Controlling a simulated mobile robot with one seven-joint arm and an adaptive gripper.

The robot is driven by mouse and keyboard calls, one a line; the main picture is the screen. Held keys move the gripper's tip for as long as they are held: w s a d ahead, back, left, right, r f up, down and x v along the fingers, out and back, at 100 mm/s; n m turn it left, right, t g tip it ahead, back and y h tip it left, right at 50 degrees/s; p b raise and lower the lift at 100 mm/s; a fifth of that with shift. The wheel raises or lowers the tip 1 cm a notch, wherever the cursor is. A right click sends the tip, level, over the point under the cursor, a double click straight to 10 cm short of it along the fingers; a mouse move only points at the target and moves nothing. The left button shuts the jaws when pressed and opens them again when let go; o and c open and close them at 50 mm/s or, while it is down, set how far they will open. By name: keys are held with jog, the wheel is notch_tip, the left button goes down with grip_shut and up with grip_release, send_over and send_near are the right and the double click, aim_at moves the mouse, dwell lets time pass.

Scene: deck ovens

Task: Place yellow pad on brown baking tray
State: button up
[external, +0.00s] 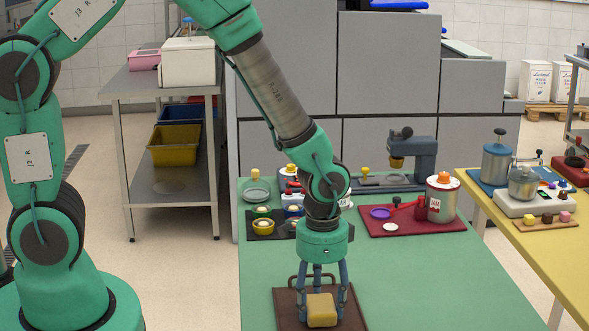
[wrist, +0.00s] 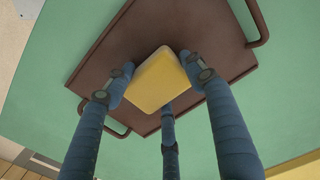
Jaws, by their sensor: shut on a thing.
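The yellow pad (external: 321,310) is a small block with rounded edges, held between the fingers of my gripper (external: 320,290). In the wrist view the pad (wrist: 160,80) sits between the blue fingers of the gripper (wrist: 160,88), turned at an angle. The brown baking tray (external: 287,312) lies on the green table directly beneath, with a raised handle at its far side. The tray (wrist: 205,30) also fills much of the wrist view behind the pad. I cannot tell whether the pad touches the tray surface.
The green table (external: 420,285) is clear right of the tray. A yellow table (external: 520,232) with pots stands at right.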

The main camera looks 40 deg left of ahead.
aim_at(320, 301)
jog(key=shift+f, duration=0.2)
jog(key=o, duration=0.9)
jog(key=shift+r, duration=0.1)
notch_tip(320, 301, up, 12)
jog(key=p, duration=0.3)
jog(key=shift+r, duration=0.15)
dwell(0.5)
